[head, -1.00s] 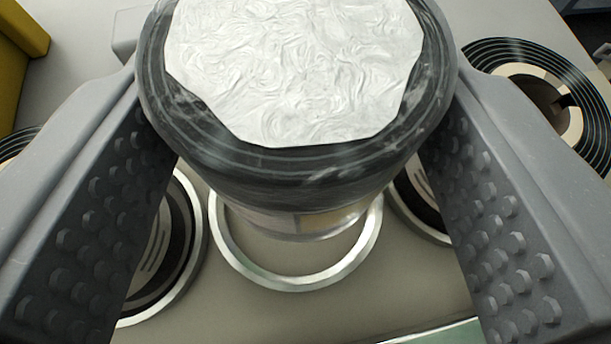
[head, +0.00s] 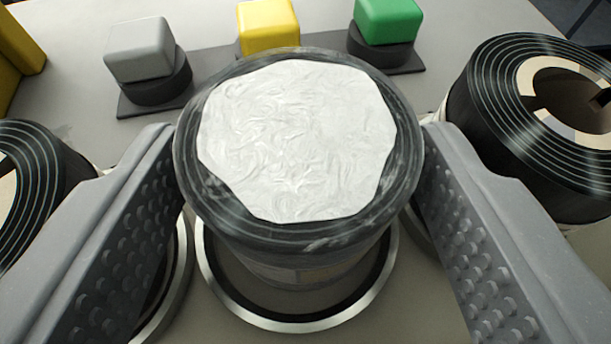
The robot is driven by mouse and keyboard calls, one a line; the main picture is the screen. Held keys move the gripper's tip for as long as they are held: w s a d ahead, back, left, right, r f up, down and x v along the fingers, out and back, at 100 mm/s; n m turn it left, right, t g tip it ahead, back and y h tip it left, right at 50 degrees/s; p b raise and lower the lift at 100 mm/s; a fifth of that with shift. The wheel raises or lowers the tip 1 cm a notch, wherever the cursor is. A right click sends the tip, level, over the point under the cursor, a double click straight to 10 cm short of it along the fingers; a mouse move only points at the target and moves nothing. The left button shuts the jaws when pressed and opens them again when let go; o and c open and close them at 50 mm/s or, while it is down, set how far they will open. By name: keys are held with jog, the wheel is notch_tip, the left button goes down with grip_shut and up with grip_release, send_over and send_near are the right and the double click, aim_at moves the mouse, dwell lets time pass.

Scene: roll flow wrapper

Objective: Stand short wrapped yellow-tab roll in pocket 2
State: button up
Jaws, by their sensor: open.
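The short wrapped roll (head: 300,140), black with a crinkled white top, stands upright between my fingers. A pale label with a faint yellowish patch (head: 318,274) shows low on its front side. My gripper (head: 300,150) is open, with one ridged finger on each side of the roll. The roll is within the outline of the middle metal-rimmed ring pocket (head: 265,322), whose dark inside shows in front of it. The roll's base is mostly hidden, so I cannot tell exactly how it sits. No pocket numbers show.
Black rolls with pale cores stand at the right (head: 535,120) and left (head: 38,175). Ring pockets flank the middle one, partly behind my fingers. Behind are grey (head: 140,50), yellow (head: 268,27) and green (head: 388,20) blocks on a dark strip. A yellow object (head: 18,50) is at far left.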

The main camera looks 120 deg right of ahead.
jog(key=p+v, duration=0.1)
jog(key=v, duration=0.9)
jog(key=shift+a+r, duration=0.2)
jog(key=shift+a, duration=0.15)
jog(key=shift+w, duration=0.1)
